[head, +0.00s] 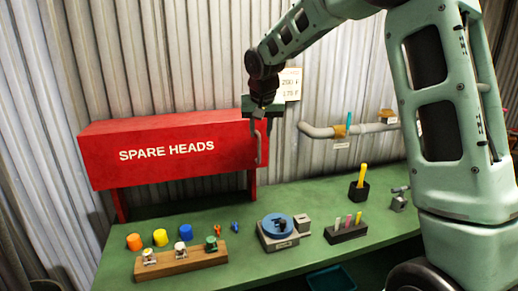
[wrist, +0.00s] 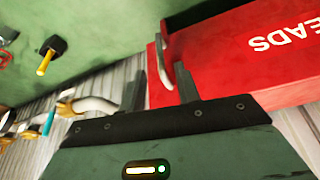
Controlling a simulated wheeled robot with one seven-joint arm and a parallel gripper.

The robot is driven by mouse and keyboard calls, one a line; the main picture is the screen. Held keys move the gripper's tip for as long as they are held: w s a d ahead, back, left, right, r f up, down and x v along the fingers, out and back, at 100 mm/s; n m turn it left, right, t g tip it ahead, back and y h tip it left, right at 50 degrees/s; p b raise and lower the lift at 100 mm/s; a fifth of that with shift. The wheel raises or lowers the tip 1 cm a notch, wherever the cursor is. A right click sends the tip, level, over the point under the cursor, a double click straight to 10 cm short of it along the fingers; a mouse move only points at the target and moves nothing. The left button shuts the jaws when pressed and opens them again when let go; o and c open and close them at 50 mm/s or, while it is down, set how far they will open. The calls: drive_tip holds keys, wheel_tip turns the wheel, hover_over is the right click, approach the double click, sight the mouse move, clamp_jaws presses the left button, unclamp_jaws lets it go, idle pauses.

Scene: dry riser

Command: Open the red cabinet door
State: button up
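The red cabinet (head: 165,155) has a closed front door marked SPARE HEADS. Its metal handle (head: 258,148) stands upright near the door's right edge. In the wrist view the two fingers of my gripper (wrist: 158,56) are spread apart with nothing held. The handle (wrist: 166,44) shows just beyond the fingertips, close to the right finger. I cannot tell whether they touch. The red door face (wrist: 235,45) fills the upper right of the wrist view.
The cabinet stands on legs on a green bench (head: 215,210) against a corrugated wall. A pipe with a blue-handled valve (head: 349,124) is right of the cabinet. A wooden block with sprinkler heads (head: 180,262), coloured caps and a blue round fixture (head: 287,225) lie below.

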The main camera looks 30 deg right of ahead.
sight(259, 146)
drive_tip(key=x, duration=0.8)
drive_tip(key=shift+w+f+p, duration=0.1)
drive_tip(key=shift+f+p, duration=0.2)
drive_tip(key=shift+p, duration=0.05)
clamp_jaws()
